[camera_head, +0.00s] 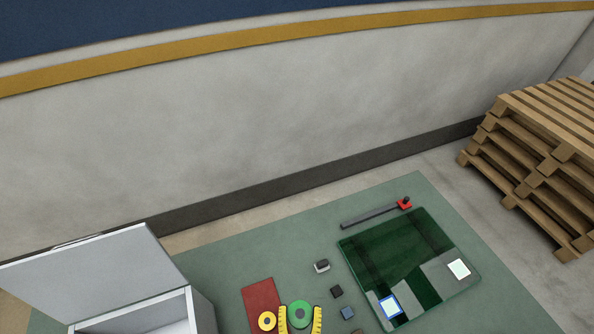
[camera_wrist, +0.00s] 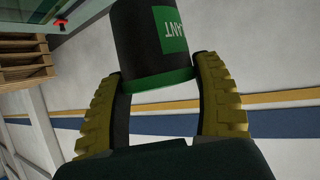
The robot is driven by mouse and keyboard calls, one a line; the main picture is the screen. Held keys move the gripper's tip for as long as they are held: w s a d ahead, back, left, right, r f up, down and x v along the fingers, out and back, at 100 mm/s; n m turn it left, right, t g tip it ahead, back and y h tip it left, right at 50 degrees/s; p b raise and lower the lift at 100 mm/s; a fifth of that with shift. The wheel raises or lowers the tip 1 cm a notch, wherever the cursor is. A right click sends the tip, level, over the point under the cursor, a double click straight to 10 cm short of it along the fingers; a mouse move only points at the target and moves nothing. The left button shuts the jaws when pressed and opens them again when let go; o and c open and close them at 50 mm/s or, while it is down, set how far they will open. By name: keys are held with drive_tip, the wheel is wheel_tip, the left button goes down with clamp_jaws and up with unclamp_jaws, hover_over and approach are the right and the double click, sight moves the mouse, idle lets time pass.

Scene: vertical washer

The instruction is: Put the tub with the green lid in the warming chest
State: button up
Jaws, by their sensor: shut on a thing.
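The tub with the green lid (camera_head: 300,312) is between the yellow fingers of my gripper (camera_head: 300,322) at the bottom middle of the head view. In the wrist view the tub (camera_wrist: 150,38) is dark with a green label reading "ANT", and its green lid edge faces my palm. My gripper (camera_wrist: 165,82) is shut on the tub near its lid. The warming chest (camera_head: 203,315) is the pale grey box at the lower left of the head view, left of my gripper. Its lid (camera_head: 95,275) stands open. Only part of its inside shows.
A red panel (camera_head: 260,296) and a yellow ring (camera_head: 267,321) lie just left of my gripper. Small dark blocks (camera_head: 336,291) are to the right, with a dark green glass sheet (camera_head: 390,250) and a red-ended bar (camera_head: 372,215) beyond. Wooden pallets (camera_head: 545,150) stand at far right.

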sight(297, 320)
wheel_tip(297, 320, up, 18)
drive_tip(key=s+p, duration=0.1)
drive_tip(key=p, duration=1.9)
drive_tip(key=shift+s+a+f, duration=0.2)
drive_tip(key=shift+s+a, duration=0.05)
drive_tip(key=shift+a, duration=0.15)
